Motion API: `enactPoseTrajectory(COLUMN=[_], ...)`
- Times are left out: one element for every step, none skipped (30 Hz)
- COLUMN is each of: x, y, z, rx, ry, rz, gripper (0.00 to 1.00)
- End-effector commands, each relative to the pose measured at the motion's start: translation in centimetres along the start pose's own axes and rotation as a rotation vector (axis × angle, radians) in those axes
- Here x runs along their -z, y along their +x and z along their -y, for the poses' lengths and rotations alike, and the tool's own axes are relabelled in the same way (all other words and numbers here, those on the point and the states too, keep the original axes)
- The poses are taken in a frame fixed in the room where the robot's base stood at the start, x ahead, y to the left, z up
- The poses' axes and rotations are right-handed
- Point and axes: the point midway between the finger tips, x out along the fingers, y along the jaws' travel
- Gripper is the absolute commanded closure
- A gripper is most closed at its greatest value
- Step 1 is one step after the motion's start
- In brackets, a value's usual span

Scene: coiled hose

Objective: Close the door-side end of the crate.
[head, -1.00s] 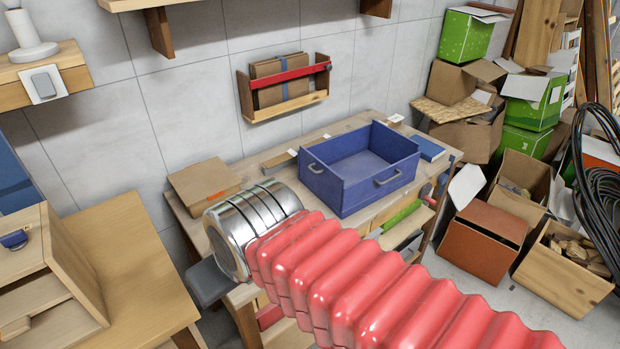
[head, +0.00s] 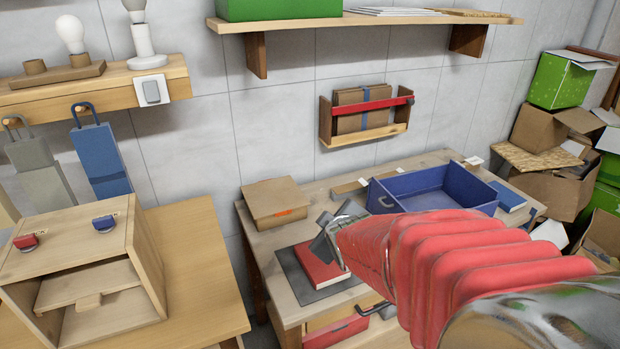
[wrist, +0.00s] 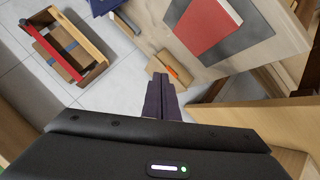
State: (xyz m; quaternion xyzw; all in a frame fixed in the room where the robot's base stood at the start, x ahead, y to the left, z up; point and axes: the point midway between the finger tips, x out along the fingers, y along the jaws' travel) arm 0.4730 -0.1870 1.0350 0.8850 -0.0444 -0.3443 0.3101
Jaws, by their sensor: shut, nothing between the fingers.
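The blue crate (head: 440,192) sits on the wooden workbench (head: 345,185), towards its right end, with a handle on its left wall. My arm hides its front and lower part, so I cannot tell how its near end stands. My gripper (head: 338,232) is left of the crate, above the bench's left part and apart from the crate. In the wrist view my gripper (wrist: 160,88) shows its two dark fingers together, with nothing between them. A dark blue corner at the top of that view may be the crate.
A red book (head: 318,266) lies on a dark mat (head: 290,264), below my gripper. A cardboard box (head: 276,202) stands at the bench's back left. A wall rack (head: 366,115) with a red bar hangs above. A wooden cabinet (head: 85,265) stands on the left table.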

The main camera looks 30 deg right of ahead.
Motion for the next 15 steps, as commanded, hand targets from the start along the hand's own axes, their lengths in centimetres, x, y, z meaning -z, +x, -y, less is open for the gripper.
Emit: enactPoseTrajectory(x=[-1.0, -1.3, -1.8, -2.1, -2.5, -3.0, -3.4, -3.8, -4.4, -4.8, -5.3, -5.8, -6.3, -6.8, -7.4], y=[1.2, 1.8, 2.5, 3.0, 3.6, 4.2, 4.7, 5.1, 5.6, 6.0, 6.3, 6.8, 7.1, 7.4, 7.7], z=[-0.7, -1.1, -1.7, -2.1, -2.5, -2.9, -3.3, -3.6, -4.0, -4.3, -4.5, -4.9, -5.1, -5.3, -5.6], rx=[-0.019, -0.034, -0.051, -0.066, -0.079, -0.096, -0.110, -0.123, -0.142, -0.154, -0.168, -0.187, -0.200, -0.214, -0.234], ry=[-0.032, -0.054, -0.084, -0.107, -0.129, -0.157, -0.179, -0.200, -0.227, -0.248, -0.268, -0.294, -0.313, -0.331, -0.355], rz=[-0.007, -0.017, -0.029, -0.039, -0.050, -0.062, -0.072, -0.082, -0.095, -0.105, -0.114, -0.127, -0.136, -0.146, -0.158], gripper=[1.00, 1.00, 1.00, 1.00, 1.00, 1.00, 1.00, 1.00, 1.00, 1.00, 1.00, 1.00, 1.00, 1.00, 1.00])
